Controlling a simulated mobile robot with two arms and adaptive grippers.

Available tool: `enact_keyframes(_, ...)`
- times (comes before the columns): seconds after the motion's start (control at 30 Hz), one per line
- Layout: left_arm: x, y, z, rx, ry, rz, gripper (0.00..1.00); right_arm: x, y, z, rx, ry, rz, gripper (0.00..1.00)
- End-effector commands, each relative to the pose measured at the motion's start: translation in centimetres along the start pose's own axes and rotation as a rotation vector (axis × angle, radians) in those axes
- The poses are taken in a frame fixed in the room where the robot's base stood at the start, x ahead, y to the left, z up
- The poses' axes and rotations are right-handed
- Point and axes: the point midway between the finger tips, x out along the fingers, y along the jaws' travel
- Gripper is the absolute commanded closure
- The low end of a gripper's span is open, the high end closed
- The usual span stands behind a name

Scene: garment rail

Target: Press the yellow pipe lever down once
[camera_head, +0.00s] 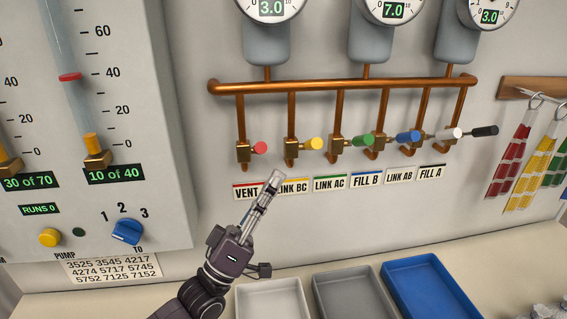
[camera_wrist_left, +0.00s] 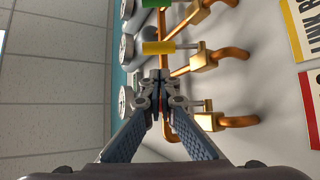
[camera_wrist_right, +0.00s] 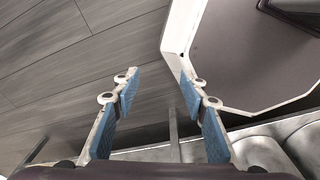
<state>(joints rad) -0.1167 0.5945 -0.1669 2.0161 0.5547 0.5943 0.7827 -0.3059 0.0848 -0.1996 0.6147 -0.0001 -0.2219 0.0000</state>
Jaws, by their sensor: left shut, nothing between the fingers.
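The yellow pipe lever (camera_head: 313,144) sticks out from a brass valve (camera_head: 290,145) above the LINK BC label, second from the left on the copper pipes. In the left wrist view the yellow lever (camera_wrist_left: 158,47) lies just beyond the fingertips, off to one side, with a gap. My left gripper (camera_head: 274,176) is shut and empty, in front of the VENT and LINK BC labels, below the levers. Its closed fingertips (camera_wrist_left: 160,82) also show in the left wrist view. My right gripper (camera_wrist_right: 160,83) is open and empty, away from the valves; the head view does not show it.
A red lever (camera_head: 260,148) is left of the yellow one; green (camera_head: 362,140), blue (camera_head: 407,136), white and black levers are to the right. Trays (camera_head: 270,284) stand on the counter below. A gauge panel (camera_head: 165,200) is at left, coloured tags (camera_head: 508,160) hang at right.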

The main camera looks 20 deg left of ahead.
Motion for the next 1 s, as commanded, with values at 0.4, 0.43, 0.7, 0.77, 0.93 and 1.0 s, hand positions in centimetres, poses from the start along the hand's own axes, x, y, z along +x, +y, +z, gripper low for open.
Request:
enact_keyframes(0.4,7.6,0.3,-0.3,0.000,0.002,0.003,1.00,-3.9,0.1,-1.6,0.001,0.021,0.000,0.60)
enact_keyframes(0.43,7.9,0.3,-0.2,0.000,0.002,0.003,1.00,-4.0,0.0,-1.6,0.001,0.020,-0.001,0.60)
enact_keyframes(0.7,8.9,0.1,0.0,0.000,0.000,0.001,1.00,-4.3,-0.6,-1.5,0.004,0.017,-0.008,0.60)
enact_keyframes(0.77,8.8,0.1,0.0,0.000,0.000,0.001,1.00,-4.3,-0.7,-1.4,0.004,0.016,-0.008,0.60)
enact_keyframes(0.93,8.8,0.1,0.0,0.000,0.000,0.001,1.00,-4.2,-0.7,-1.3,0.004,0.014,-0.008,0.60)
enact_keyframes(1.0,8.8,0.1,0.0,0.001,0.001,0.003,1.00,-4.1,-0.6,-1.2,0.003,0.013,-0.008,0.60)
